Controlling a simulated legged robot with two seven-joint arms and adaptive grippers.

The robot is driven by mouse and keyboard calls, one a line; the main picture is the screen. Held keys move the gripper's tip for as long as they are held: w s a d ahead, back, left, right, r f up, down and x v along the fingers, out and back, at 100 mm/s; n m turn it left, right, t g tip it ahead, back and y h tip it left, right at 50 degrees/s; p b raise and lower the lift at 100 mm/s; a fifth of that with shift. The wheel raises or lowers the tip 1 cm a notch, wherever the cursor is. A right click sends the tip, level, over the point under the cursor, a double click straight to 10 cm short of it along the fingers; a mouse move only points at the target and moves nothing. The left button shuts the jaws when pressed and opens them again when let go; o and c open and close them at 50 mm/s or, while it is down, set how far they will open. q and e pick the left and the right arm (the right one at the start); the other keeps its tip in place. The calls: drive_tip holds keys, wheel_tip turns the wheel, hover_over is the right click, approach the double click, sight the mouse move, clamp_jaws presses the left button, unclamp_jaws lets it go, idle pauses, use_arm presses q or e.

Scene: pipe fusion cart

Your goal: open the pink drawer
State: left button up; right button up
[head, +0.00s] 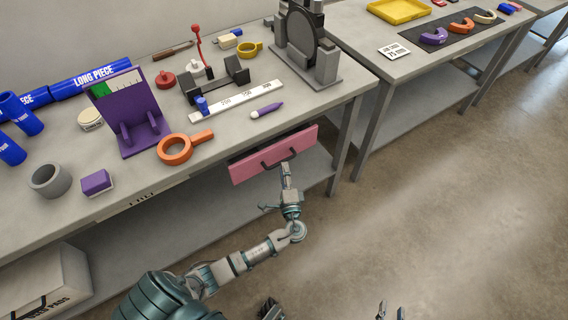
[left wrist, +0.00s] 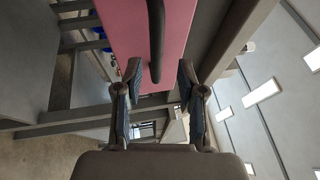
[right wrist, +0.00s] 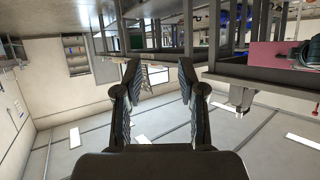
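The pink drawer (head: 274,155) is under the front edge of the workbench, with a dark bar handle (head: 279,161) across its front. I cannot tell whether it stands out from the bench. My left gripper (head: 287,167) is at the handle in the head view. In the left wrist view the gripper (left wrist: 159,75) is open, its fingers apart on either side of the handle's line (left wrist: 156,45), with clear space beside the bar. My right gripper (right wrist: 159,75) is open and empty, away from the drawer, which shows at the right of the right wrist view (right wrist: 264,56).
The workbench top (head: 225,140) holds an orange ring tool (head: 174,150), a purple stand (head: 128,122), a white ruler (head: 236,99) and a purple marker (head: 267,110). A lower shelf (head: 180,215) carries a box (head: 45,285). The floor in front of the drawer (head: 420,220) is clear.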

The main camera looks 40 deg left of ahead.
sight(279, 162)
use_arm(q)
drive_tip(key=a, duration=0.1)
drive_tip(key=w+a, duration=0.2)
drive_tip(key=shift+a+f, duration=0.1)
drive_tip(key=shift+a, duration=0.45)
drive_tip(key=shift+w+d+r, duration=0.1)
drive_tip(key=shift+d+r, duration=0.15)
drive_tip(key=shift+d, duration=0.2)
drive_tip(key=shift+c, duration=0.3)
drive_tip(key=shift+d, duration=0.2)
clamp_jaws()
drive_tip(key=shift+a, duration=0.2)
use_arm(e)
drive_tip(key=shift+w+a+r+t, duration=0.2)
drive_tip(key=shift+a+r+t, duration=0.1)
drive_tip(key=shift+a+r, duration=0.15)
drive_tip(key=shift+a, duration=0.1)
